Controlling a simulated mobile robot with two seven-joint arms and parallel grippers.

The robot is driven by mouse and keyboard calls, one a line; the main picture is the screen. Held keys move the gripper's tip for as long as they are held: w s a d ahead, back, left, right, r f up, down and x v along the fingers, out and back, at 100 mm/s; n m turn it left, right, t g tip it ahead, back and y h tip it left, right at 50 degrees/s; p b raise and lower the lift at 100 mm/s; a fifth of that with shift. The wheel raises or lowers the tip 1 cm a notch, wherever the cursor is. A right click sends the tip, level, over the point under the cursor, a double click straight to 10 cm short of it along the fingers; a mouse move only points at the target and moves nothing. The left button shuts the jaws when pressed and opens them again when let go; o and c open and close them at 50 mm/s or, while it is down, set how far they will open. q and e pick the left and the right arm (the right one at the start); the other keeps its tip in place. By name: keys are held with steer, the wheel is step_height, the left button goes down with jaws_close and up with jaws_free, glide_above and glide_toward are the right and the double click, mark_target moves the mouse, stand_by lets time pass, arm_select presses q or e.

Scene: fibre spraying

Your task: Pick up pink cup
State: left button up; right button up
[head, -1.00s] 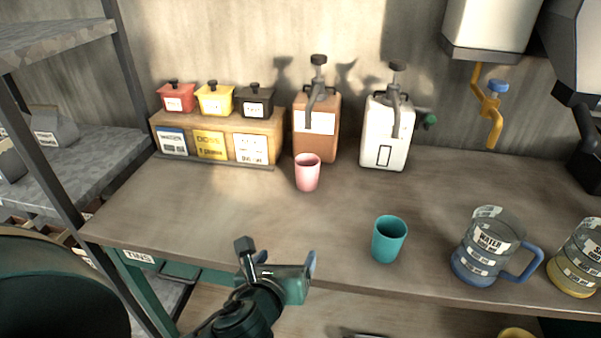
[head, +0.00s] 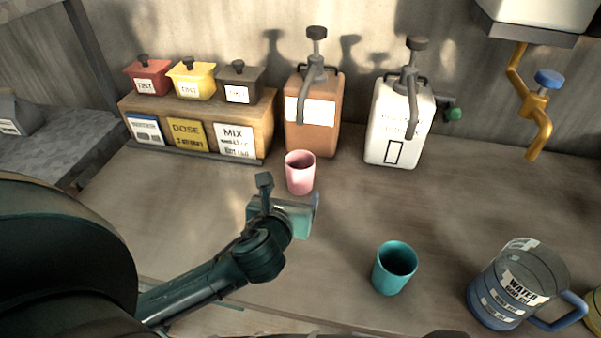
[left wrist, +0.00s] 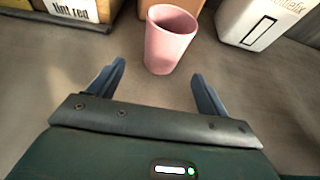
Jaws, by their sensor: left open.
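The pink cup (head: 300,173) stands upright on the workbench, in front of the brown pump dispenser. In the left wrist view the pink cup (left wrist: 169,40) is just beyond my fingertips, roughly centred between them. My left gripper (head: 291,192) is over the bench, close in front of the cup. It also shows in the left wrist view (left wrist: 157,82), with its two fingers spread and nothing between them. My right gripper is not in these views.
A brown pump dispenser (head: 322,135) and a white one (head: 395,150) stand behind the cup. A wooden box (head: 262,115) with small coloured tins is at the back left. A teal cup (head: 393,270) and a water jug (head: 520,285) are at the front right. Bare bench lies between.

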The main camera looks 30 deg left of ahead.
mark_target(297, 186)
arm_select(q)
steer(key=x, duration=0.3)
steer(key=shift+d+x, duration=0.2)
steer(key=shift+x, duration=2.45)
steer(key=shift+w, duration=0.1)
steer(key=c, duration=1.2)
steer(key=shift+r, duration=0.15)
